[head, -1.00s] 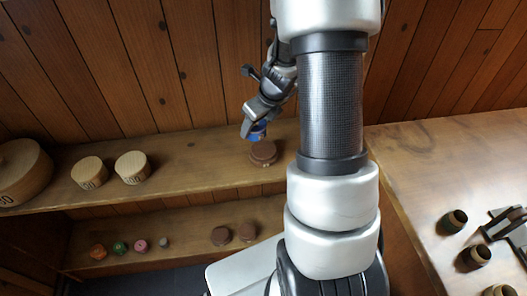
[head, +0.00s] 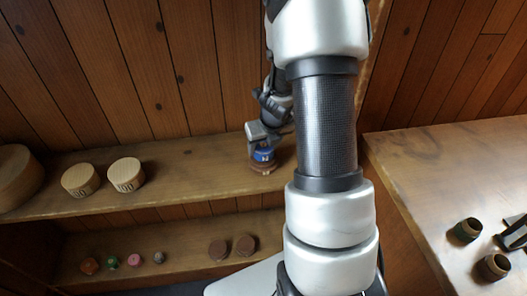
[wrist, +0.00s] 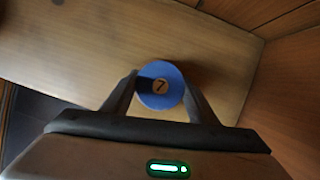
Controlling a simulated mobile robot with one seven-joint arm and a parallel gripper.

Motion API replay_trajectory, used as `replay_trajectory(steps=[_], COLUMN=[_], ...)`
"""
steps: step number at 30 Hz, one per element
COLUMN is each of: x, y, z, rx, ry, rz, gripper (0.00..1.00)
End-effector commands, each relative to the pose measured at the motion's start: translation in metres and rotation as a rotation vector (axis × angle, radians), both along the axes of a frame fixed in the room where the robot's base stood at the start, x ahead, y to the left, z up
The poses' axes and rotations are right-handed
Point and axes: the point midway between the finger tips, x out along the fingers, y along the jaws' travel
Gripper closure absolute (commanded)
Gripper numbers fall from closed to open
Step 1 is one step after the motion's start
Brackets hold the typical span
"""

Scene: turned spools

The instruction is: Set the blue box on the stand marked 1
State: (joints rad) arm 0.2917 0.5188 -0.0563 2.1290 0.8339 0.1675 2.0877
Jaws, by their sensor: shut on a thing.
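The blue box (head: 262,155) looks round from above in the wrist view (wrist: 173,98), with a tan disc marked 7 on top. My gripper (head: 262,146) is shut on it, with one finger on each side in the wrist view (wrist: 160,92). A brown round stand (head: 262,169) is on the upper shelf directly under the blue box. I cannot tell whether the two touch. No number 1 is readable on this stand. In the wrist view the blue box and gripper hide the stand.
Two pale wooden cylinders (head: 126,174) and a larger round one (head: 17,178) stand left on the upper shelf (head: 195,160). The lower shelf holds two brown discs (head: 246,245) and several small coloured pieces (head: 134,260). A counter (head: 430,180) with dark rings (head: 467,230) is at right.

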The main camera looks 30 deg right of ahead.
Motion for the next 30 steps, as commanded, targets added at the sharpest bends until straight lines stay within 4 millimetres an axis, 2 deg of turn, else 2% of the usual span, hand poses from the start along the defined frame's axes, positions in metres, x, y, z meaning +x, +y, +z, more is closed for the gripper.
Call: replay_trajectory(steps=[1, 12, 13, 16, 25, 30], x=[0.000, 0.000, 0.000, 0.000, 0.000, -0.005], y=[0.000, 0.000, 0.000, 0.000, 0.000, 0.000], z=[-0.006, -0.009, -0.008, -0.008, -0.006, 0.013], rx=[0.001, 0.000, 0.000, 0.000, 0.000, -0.002], ry=[0.000, -0.001, -0.001, -0.001, -0.001, -0.003], rz=[-0.002, 0.001, 0.001, 0.001, 0.001, 0.001], gripper=[0.69, 0.69, 0.43, 0.28, 0.28, 0.28])
